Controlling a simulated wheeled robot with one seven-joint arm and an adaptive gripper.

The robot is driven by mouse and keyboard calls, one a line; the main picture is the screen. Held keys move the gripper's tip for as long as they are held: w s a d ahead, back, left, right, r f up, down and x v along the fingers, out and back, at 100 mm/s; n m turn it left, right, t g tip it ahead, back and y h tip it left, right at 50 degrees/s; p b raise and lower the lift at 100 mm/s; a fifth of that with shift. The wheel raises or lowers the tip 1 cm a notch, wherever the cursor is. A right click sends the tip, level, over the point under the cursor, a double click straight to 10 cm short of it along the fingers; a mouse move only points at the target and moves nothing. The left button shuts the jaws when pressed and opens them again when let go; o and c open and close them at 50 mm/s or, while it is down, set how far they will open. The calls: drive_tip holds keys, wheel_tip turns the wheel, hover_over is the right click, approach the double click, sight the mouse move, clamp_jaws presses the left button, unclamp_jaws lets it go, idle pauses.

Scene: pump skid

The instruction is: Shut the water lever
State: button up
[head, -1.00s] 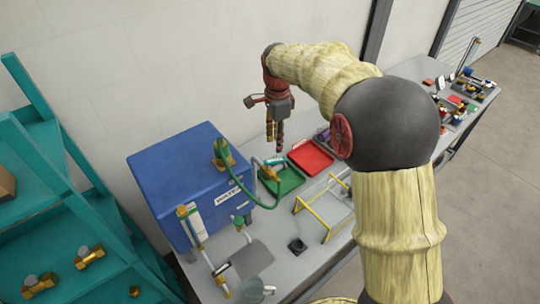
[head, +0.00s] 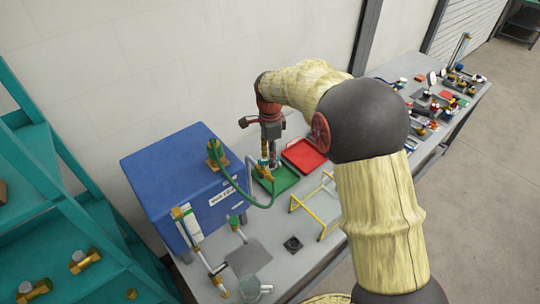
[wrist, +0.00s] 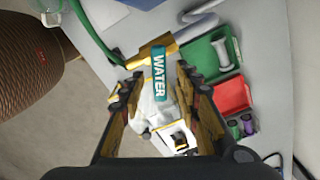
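The water lever (wrist: 158,75) shows in the wrist view as a teal handle marked WATER, on a brass valve body (wrist: 150,50) with a green hose. My gripper (wrist: 159,82) is open, with one finger on each side of the lever. I cannot tell whether either finger touches it. In the head view my gripper (head: 268,163) points down beside the blue tank (head: 175,170), over the green tray's edge. There the gripper hides most of the lever.
A green tray (head: 283,184) and a red tray (head: 304,155) lie to the right of the tank. A yellow frame (head: 316,205) stands nearer. The green hose (head: 243,195) loops in front of the tank. A glass cup (head: 250,288) stands at the bench's front.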

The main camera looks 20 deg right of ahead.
drive_tip(key=shift+c, duration=0.6)
drive_tip(key=c, duration=0.7)
clamp_jaws()
drive_tip(key=n, duration=0.2)
drive_tip(key=w+n, duration=0.1)
drive_tip(key=n, duration=0.2)
drive_tip(key=shift+w+a+p, duration=0.1)
drive_tip(key=shift+w+p, duration=0.05)
drive_tip(key=shift+p, duration=0.2)
drive_tip(key=o, duration=0.7)
unclamp_jaws()
drive_tip(key=shift+o, duration=0.6)
